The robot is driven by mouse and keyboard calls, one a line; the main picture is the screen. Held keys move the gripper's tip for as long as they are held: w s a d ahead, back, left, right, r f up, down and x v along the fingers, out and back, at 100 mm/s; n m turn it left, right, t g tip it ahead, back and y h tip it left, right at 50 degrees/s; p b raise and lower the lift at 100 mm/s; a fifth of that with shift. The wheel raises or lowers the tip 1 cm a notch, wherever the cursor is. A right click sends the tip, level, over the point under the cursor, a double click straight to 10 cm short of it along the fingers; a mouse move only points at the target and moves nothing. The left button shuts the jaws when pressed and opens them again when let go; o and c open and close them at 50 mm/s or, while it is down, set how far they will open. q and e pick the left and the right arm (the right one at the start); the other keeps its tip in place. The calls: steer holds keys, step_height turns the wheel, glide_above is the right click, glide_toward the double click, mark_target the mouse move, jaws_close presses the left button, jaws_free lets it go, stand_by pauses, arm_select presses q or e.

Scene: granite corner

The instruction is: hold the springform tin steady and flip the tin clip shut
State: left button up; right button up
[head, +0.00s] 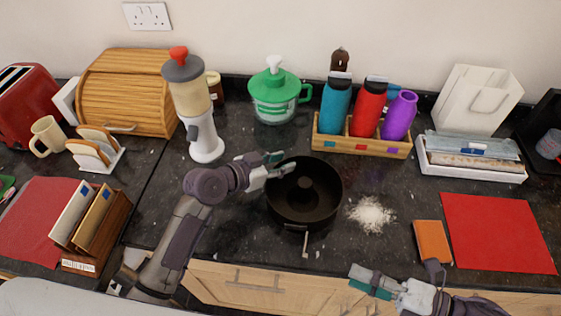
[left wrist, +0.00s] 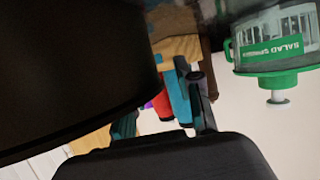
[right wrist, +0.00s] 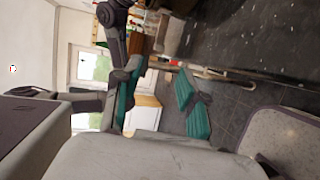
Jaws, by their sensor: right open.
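The dark springform tin (head: 278,208) stands upright on the counter, with a tube in its middle. Its clip (head: 305,242) is at the front wall; the lever sticks out toward the counter's front edge, away from the wall. My left gripper (head: 279,163) is at the tin's upper left rim, fingers apart. The left wrist view shows the tin's dark wall (left wrist: 70,70) close beside the left gripper (left wrist: 163,115); I cannot tell whether they touch. My right gripper (head: 372,282) is open and empty near the counter's front edge, right of the clip; its spread fingers show in the right wrist view (right wrist: 160,100).
White powder (head: 370,214) lies right of the tin. An orange block (head: 432,241) and red mat (head: 498,233) are further right. A bottle rack (head: 340,145) and green-lidded salad spinner (head: 275,95) stand behind. A white-and-grey dispenser (head: 204,135) stands left, near my left arm.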

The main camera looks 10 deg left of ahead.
arm_select(q)
jaws_close()
arm_select(e)
steer(key=c, duration=0.7)
steer(key=shift+w+d+r+n, duration=0.1)
steer(key=shift+w+r+n, duration=0.15)
steer(key=shift+n, duration=0.55)
jaws_close()
steer(key=d+n+g, duration=0.1)
steer(key=n, duration=0.5)
steer(key=w+d+r+n+g, duration=0.1)
steer(key=d+n+g, duration=0.1)
steer(key=n, duration=0.4)
steer(key=w+d+n+g, duration=0.1)
steer(key=n, duration=0.4)
steer(key=shift+w+d+r+n, duration=0.15)
steer(key=shift+d+n, duration=0.25)
steer(key=shift+d+n+g, duration=0.3)
steer(key=shift+d+n, duration=0.1)
steer(key=shift+n, duration=0.6)
